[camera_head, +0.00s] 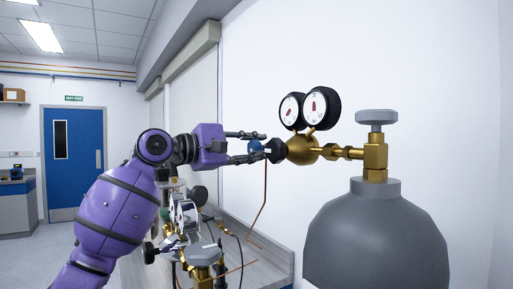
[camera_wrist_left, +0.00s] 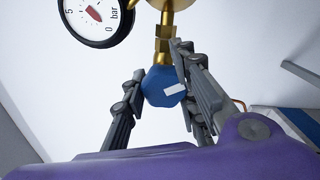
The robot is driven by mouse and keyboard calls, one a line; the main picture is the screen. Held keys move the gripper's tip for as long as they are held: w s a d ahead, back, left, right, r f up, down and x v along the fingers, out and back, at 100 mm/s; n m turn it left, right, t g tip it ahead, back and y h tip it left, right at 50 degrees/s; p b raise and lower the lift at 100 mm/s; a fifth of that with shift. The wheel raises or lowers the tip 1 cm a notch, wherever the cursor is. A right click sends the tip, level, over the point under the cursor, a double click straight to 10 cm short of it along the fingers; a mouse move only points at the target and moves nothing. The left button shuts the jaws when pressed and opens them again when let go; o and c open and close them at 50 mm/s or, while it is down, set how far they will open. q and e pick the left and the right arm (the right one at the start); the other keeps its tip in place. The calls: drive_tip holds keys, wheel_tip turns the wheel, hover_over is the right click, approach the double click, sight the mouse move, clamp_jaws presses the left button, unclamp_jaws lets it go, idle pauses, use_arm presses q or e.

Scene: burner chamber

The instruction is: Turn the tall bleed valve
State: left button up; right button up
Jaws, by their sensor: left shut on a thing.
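My left gripper (camera_head: 258,146) reaches in from the left to the brass regulator (camera_head: 303,150) and is shut on a blue valve knob (camera_head: 254,147). In the left wrist view the blue knob (camera_wrist_left: 156,80) has a white mark on its face and sits between the fingers, on a brass stem (camera_wrist_left: 165,45). A black knob (camera_head: 276,150) is on the regulator beside the fingertips. I cannot tell from the frames how far the blue knob is turned. My right gripper is not in view.
Two round gauges (camera_head: 306,108) stand above the regulator. It joins a grey gas cylinder (camera_head: 375,240) with a grey handwheel (camera_head: 376,117). Below my left arm, lower valve fittings (camera_head: 200,252) crowd the bench (camera_head: 268,255). A thin copper tube (camera_head: 265,195) hangs behind.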

use_arm(q)
drive_tip(key=n, duration=0.2)
drive_tip(key=r+n, duration=0.1)
drive_tip(key=n, duration=0.2)
drive_tip(key=shift+a+n, duration=0.2)
drive_tip(key=shift+n, duration=0.1)
drive_tip(key=shift+f+n, duration=0.1)
drive_tip(key=shift+n, duration=2)
drive_tip(key=o, duration=0.8)
drive_tip(key=shift+w, duration=0.1)
drive_tip(key=shift+o, duration=1.3)
drive_tip(key=shift+w+f, duration=0.1)
drive_tip(key=shift+f, duration=0.15)
drive_tip(key=shift+a+f, duration=0.1)
drive_tip(key=v, duration=1.2)
